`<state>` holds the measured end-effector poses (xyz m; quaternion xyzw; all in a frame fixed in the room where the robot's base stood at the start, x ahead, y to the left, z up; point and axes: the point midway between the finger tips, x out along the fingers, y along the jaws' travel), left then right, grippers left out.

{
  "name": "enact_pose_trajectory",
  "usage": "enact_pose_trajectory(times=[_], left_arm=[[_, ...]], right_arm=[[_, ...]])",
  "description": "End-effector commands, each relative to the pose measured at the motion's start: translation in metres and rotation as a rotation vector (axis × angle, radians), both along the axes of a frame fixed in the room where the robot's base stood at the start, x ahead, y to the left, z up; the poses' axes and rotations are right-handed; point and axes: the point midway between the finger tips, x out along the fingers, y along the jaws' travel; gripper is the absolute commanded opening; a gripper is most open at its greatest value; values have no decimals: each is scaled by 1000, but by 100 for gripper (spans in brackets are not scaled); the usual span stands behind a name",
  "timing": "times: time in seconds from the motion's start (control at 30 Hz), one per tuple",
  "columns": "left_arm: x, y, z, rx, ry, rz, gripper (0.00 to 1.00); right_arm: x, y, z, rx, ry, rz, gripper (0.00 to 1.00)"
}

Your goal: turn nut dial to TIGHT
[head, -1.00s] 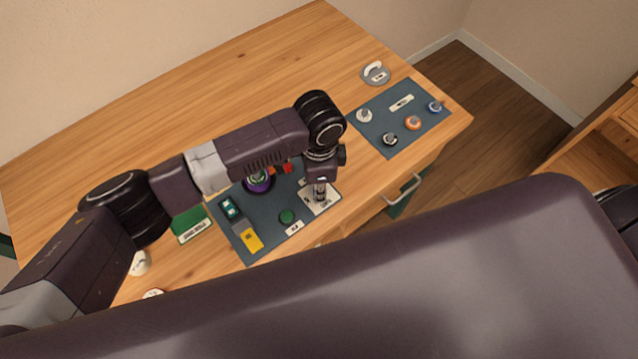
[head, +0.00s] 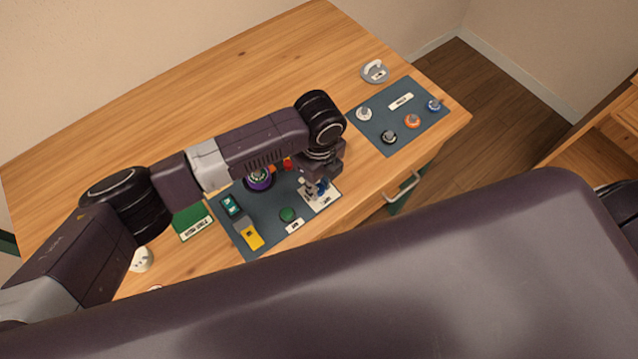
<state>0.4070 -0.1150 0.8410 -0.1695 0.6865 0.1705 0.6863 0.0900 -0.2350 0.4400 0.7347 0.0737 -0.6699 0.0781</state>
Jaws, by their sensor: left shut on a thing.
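The nut dial's white plate (head: 329,198) lies at the right front corner of the left dark mat (head: 265,217). Its printed labels are too small to read. My left gripper (head: 316,191) points down over this plate and is shut on the nut dial, which is mostly hidden by the fingers. Some blue shows beside the fingers. Which mark the dial points to cannot be made out. My right gripper is not in view.
A green button (head: 288,214), a yellow block (head: 252,236) and a purple round dial (head: 259,180) are on the same mat. A second mat (head: 402,122) with several knobs lies at the right. A drawer handle (head: 403,188) sticks out at the front. The table's back is clear.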

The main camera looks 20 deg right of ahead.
Motion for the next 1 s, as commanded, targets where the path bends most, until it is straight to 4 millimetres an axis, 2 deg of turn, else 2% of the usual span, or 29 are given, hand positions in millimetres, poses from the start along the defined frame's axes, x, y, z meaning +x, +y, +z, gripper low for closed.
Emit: enact_pose_trajectory(times=[0.33, 0.87, 0.9, 1.0], left_arm=[[1, -1, 2, -4, -3, -132, 0], [1, -1, 2, -4, -4, -154, 0], [1, -1, 2, -4, -4, -154, 23], [1, -1, 2, -4, -3, -154, 34]], right_arm=[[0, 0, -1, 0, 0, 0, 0], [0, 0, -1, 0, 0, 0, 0], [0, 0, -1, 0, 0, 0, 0], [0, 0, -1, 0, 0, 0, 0]])
